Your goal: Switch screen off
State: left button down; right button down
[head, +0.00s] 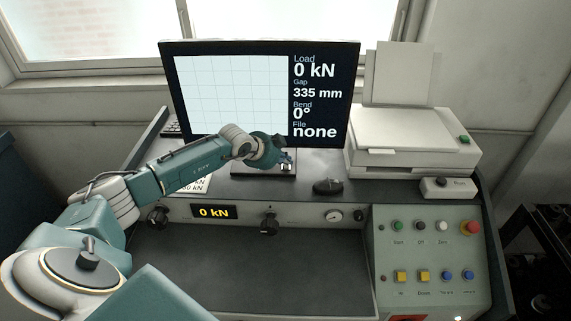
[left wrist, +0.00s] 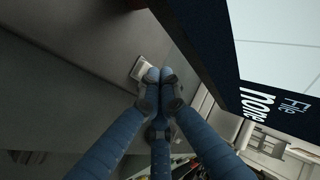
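The screen (head: 230,90) is lit. It shows a pale grid and the readings Load 0 kN, Gap 335 mm, Bend 0° and File none. Its lower right part also shows in the left wrist view (left wrist: 258,100). My left gripper (head: 288,160) is just below the screen's lower edge, over its stand (head: 262,172). In the left wrist view its blue fingers (left wrist: 160,82) are drawn together with nothing visible between them. A small pale piece (left wrist: 143,68) lies just beyond the fingertips; I cannot tell whether they touch it. My right gripper is not in view. I cannot make out a screen switch.
A dark mouse (head: 327,187) lies right of the stand. A white printer (head: 415,140) stands at the right, with a small switch box (head: 447,188) before it. A green control panel (head: 430,260) with several buttons is at the lower right. A keyboard (head: 172,128) shows behind my left arm.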

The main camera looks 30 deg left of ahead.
pick_arm(q)
jog(key=shift+s+f, duration=0.1)
jog(key=shift+f, duration=0.3)
jog(key=shift+r+p, duration=0.2)
jog(key=shift+p, duration=0.1)
jog(key=shift+r, duration=0.1)
notch_tip(320, 180, up, 6)
jog(key=p, duration=0.5)
dwell(0.7)
